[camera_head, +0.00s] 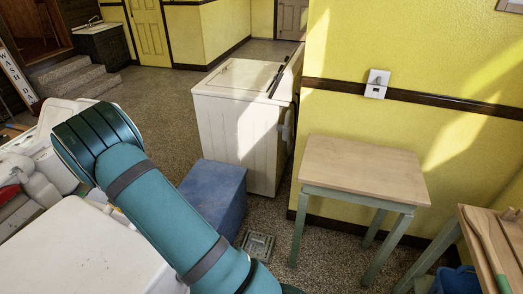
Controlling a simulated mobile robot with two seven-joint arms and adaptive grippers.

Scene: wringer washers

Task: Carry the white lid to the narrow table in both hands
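A small narrow table (362,163) with a pale wooden top and grey-green legs stands against the yellow wall at right; its top is bare. A large white flat surface (75,255) fills the lower left, partly behind my teal arm; I cannot tell whether it is the white lid or the top of a washer. A boxy white appliance (235,128) with a flat top stands at centre. One teal arm of mine reaches from the bottom centre towards the upper left. Neither gripper shows, so I cannot see what they hold.
A blue box (216,196) stands on the floor before the white appliance. A floor drain (258,245) lies near it. Another wooden surface (513,235) with a long-handled tool is at the right edge, a blue bucket (457,280) below it. Open floor extends behind at left.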

